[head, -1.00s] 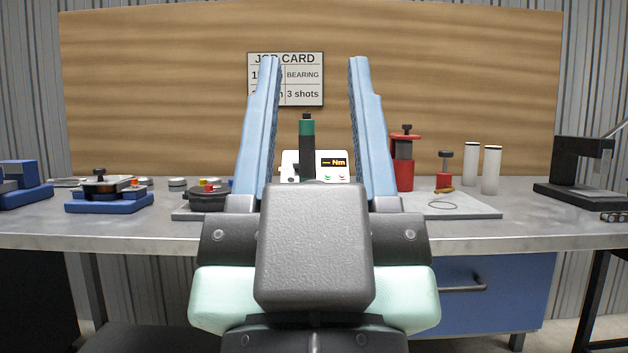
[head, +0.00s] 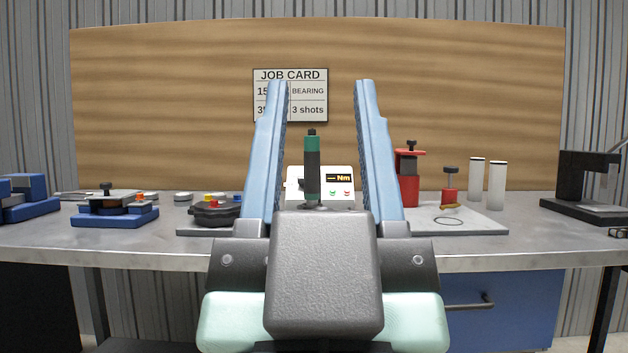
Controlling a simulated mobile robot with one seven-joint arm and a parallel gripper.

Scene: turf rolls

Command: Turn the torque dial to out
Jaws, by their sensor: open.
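My gripper (head: 321,84) is open and empty, its two long blue fingers pointing up and apart in the middle of the head view. Between the fingers, farther back on the bench, stands a white box (head: 346,196) with a small display reading "— Nm" and red and green marks below it. A black upright tool with a green band (head: 312,165) stands in front of the box and hides part of its face. A small dark part shows at the box's left side; I cannot tell whether it is the torque dial. No dial scale or "out" mark is readable.
The grey bench (head: 150,232) carries a blue fixture (head: 114,215) and a round black holder (head: 216,214) on the left. A red press-like tool (head: 409,180), a smaller red piece (head: 451,186) and white cylinders (head: 497,186) stand right. A job card (head: 307,76) hangs behind, partly covered.

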